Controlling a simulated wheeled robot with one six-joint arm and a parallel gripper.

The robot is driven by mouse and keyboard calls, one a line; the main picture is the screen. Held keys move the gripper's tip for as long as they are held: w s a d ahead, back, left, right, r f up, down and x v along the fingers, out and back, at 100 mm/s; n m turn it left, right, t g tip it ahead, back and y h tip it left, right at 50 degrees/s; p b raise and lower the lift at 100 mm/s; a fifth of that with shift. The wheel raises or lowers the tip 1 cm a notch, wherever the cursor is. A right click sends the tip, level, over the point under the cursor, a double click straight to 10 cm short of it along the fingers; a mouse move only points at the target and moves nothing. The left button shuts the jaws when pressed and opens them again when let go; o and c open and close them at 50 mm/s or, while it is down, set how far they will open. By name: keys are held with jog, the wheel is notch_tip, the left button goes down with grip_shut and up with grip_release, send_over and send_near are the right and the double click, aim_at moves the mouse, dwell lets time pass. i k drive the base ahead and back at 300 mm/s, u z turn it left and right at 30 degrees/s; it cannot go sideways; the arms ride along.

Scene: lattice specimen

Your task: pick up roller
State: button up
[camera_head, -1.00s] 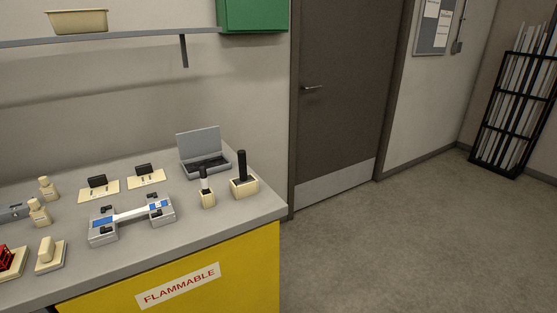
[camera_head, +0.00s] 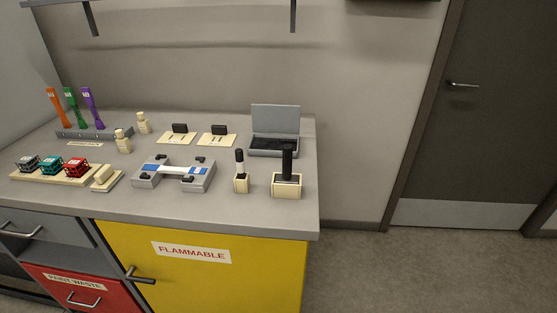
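I cannot tell for certain which thing is the roller. Two dark-handled tools stand upright in cream holders at the right end of the grey bench (camera_head: 225,211). The larger has a thick black cylinder (camera_head: 287,162) rising from a cream block (camera_head: 287,187). The slimmer one has a black top (camera_head: 239,155) and a pale lower part, in a smaller cream holder (camera_head: 241,184) just to the left. What sits inside the holders is hidden. My gripper does not show.
Left of them lies a grey fixture (camera_head: 174,173) with a white strip. A grey open case (camera_head: 274,146) stands behind. Coloured lattice pieces (camera_head: 51,166), cream bottles (camera_head: 123,142) and upright coloured tools (camera_head: 70,107) are farther left. Yellow cabinet (camera_head: 200,280) below; free floor (camera_head: 400,270) at right.

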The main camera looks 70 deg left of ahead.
aim_at(287, 176)
jog(key=u, duration=0.7)
jog(key=i, duration=0.8)
jog(key=u, duration=1.25)
jog(key=i, duration=0.35)
jog(key=u, duration=0.3)
